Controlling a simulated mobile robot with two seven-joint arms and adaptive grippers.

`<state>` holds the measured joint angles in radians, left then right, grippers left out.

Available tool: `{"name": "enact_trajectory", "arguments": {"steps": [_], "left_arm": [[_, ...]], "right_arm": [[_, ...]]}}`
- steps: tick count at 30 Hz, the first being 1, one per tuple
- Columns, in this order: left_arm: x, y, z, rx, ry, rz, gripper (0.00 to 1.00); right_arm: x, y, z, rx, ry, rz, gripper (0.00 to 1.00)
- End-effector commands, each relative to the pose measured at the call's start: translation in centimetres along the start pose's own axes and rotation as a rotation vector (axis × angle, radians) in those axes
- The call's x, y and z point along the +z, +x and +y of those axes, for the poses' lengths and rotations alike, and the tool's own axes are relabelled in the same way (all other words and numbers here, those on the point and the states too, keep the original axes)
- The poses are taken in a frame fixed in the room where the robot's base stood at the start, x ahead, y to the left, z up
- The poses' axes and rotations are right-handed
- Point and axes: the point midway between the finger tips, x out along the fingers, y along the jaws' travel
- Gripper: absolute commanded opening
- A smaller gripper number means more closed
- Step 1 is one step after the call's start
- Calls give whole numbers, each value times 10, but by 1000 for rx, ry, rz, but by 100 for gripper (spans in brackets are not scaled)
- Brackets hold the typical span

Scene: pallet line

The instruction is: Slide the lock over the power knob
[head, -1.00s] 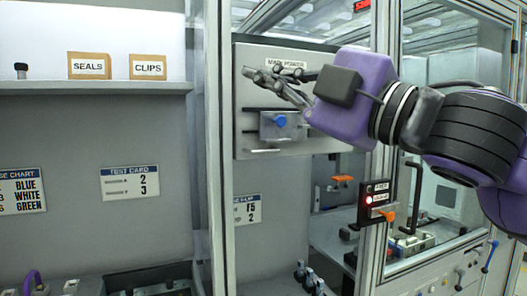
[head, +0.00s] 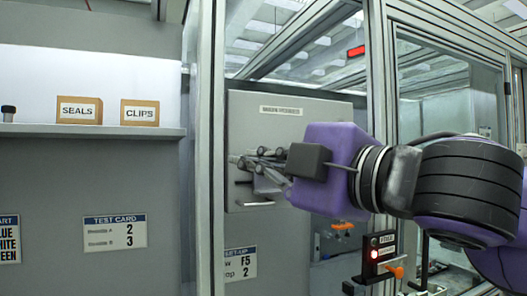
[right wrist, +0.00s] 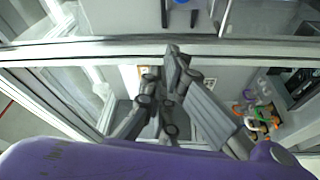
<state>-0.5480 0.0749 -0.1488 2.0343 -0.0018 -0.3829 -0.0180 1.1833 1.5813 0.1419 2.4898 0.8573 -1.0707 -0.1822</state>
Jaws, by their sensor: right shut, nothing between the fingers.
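The grey power panel (head: 318,124) with a label at its top (head: 281,110) is right of the frame post in the head view. My right gripper (head: 236,163) is shut and empty in front of the panel's lower left part. It hides the blue knob and most of the lock in the head view. A pale bar (head: 255,204) shows just below the fingers. In the right wrist view my shut fingers (right wrist: 172,52) point up the picture. A blue part (right wrist: 180,2), which looks like the knob, shows at the top edge beyond them. Contact cannot be told. My left gripper is out of view.
A metal frame post (head: 212,130) stands just left of the panel. A shelf (head: 90,131) holds the seals box (head: 79,110) and clips box (head: 139,112). A small box with a red light and an orange handle (head: 396,271) is on the post at lower right.

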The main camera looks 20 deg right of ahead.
Motion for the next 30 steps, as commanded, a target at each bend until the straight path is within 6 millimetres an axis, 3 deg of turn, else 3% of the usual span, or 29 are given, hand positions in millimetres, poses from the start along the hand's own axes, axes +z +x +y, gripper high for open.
{"name": "enact_trajectory", "arguments": {"steps": [1, 3, 8, 15, 22, 30], "left_arm": [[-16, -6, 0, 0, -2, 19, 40], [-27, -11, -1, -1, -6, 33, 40], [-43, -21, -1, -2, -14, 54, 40], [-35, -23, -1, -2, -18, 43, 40], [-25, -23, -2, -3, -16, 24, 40], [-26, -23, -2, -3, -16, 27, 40]], "right_arm": [[-2, 4, 6, 2, 2, 2, 0], [-2, 11, 8, 4, 3, 2, 0], [-4, 23, 8, 6, -1, 4, 0], [0, 52, 0, 0, 0, 1, 0], [20, 44, -2, -3, -1, -3, 0], [34, 38, -1, -2, 0, -1, 0]]}}
